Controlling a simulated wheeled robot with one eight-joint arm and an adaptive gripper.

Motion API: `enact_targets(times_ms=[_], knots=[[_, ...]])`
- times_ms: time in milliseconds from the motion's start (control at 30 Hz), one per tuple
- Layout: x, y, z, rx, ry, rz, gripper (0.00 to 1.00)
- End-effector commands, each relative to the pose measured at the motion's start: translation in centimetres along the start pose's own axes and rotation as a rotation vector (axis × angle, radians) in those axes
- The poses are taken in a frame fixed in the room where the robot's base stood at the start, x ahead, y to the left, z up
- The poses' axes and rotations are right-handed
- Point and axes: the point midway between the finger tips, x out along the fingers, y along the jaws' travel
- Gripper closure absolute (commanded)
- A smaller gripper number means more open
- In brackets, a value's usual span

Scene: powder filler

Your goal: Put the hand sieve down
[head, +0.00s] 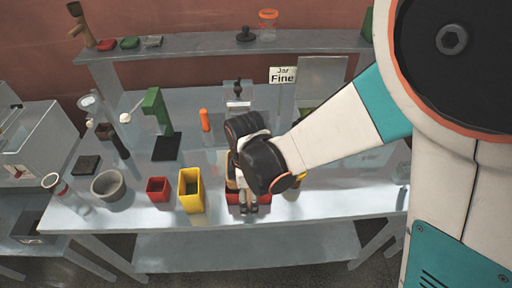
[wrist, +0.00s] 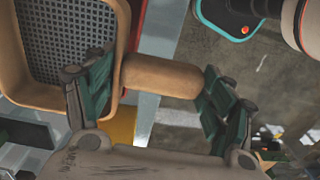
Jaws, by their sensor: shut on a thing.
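The hand sieve (wrist: 70,35) has a tan wooden frame with dark mesh and a short round wooden handle. In the wrist view it fills the upper left, with its handle between the green-padded fingers of my gripper (wrist: 160,76). My gripper is shut on the sieve. In the head view my gripper (head: 248,198) is over the front part of the table, just right of the yellow box. There the sieve is mostly hidden behind my gripper.
The grey table (head: 320,235) holds a yellow open box (head: 191,192), a red box (head: 157,190), a grey bowl (head: 106,186), a green stand (head: 157,108) and an orange cylinder (head: 205,120). A "Jar Fine" sign (head: 282,75) is behind. The table front right looks clear.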

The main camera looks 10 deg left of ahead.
Motion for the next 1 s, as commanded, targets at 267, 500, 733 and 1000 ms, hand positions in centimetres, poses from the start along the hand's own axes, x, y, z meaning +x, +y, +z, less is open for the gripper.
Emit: enact_targets(times_ms=[267,500,733,1000], knots=[[0.2,0.0,0.0,0.000,0.000,0.000,0.53],[0.9,0.0,0.0,0.000,0.000,0.000,0.53],[1.4,0.0,0.0,0.000,0.000,0.000,0.53],[1.3,0.0,0.0,0.000,0.000,0.000,0.04]])
